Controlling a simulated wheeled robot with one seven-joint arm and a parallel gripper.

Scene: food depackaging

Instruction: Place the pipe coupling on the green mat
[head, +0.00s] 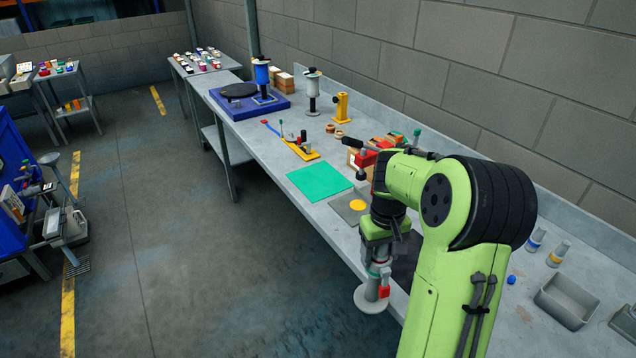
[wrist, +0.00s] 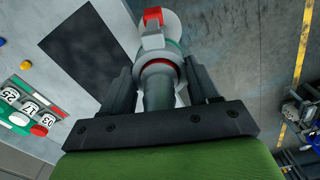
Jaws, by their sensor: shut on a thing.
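The pipe coupling (head: 371,296) is a grey upright piece with a wide round flange at its bottom, green and red bands and a red tab. My gripper (head: 378,252) is shut on its upper part and holds it at the front edge of the bench, nearer the camera than the green mat. In the wrist view the coupling (wrist: 158,92) sits between the two dark fingers of my gripper (wrist: 160,80), its flange at the far end. The green mat (head: 318,180) lies flat and bare on the bench, beyond and left of my gripper.
A grey plate with a yellow disc (head: 357,205) lies between the mat and my arm. A yellow toggle clamp (head: 301,150) stands behind the mat. Red and brown blocks (head: 366,158) are to its right. A grey tray (head: 566,302) is at the near right. Open floor lies left of the bench.

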